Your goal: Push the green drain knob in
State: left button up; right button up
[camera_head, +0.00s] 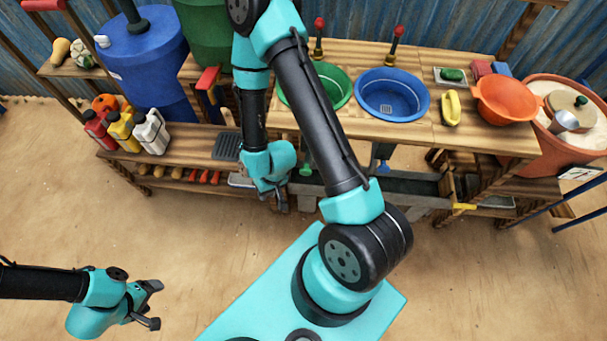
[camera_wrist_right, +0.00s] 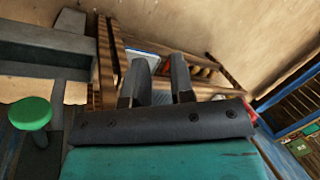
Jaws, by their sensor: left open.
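The green drain knob (camera_head: 306,171) is under the counter, below the green basin, just right of my right gripper (camera_head: 277,194). In the right wrist view the green knob (camera_wrist_right: 30,112) is at the left edge, a round cap on a stem that sticks out. My right gripper's two fingers (camera_wrist_right: 160,80) are apart with nothing between them, and they are beside the knob, not touching it. My left gripper (camera_head: 152,306) is open and empty over the sandy ground at the lower left, far from the stall.
The green basin (camera_head: 326,92) and blue basin (camera_head: 408,108) sit in the wooden counter. A blue drain knob (camera_head: 383,165) is further right. A grey trough (camera_head: 405,186) runs below. Jugs (camera_head: 153,137) stand on the left shelf. The ground in front is clear.

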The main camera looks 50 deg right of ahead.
jog(key=m, duration=0.2)
jog(key=m+h, duration=0.1)
jog(key=shift+w+d+t, duration=0.2)
jog(key=shift+d+t, duration=0.05)
jog(key=shift+t, duration=0.05)
jog(key=c, duration=0.3)
jog(key=m, duration=0.2)
jog(key=shift+d+m+h, duration=0.25)
jog(key=shift+m+h, duration=0.15)
grip_shut()
jog(key=s+d+r+m+g+h, duration=0.1)
jog(key=s+r+m+h, duration=0.1)
jog(key=m, duration=0.7)
jog(key=s+d+r+m+g+h, duration=0.1)
jog(key=s+d+r+m+h, duration=0.1)
jog(key=m+h, duration=0.5)
jog(key=s+r+m, duration=0.1)
jog(key=m, duration=0.1)
jog(key=shift+s+d+r+m, duration=0.15)
jog(key=shift+s+r+m, duration=0.1)
jog(key=shift+s+m, duration=0.15)
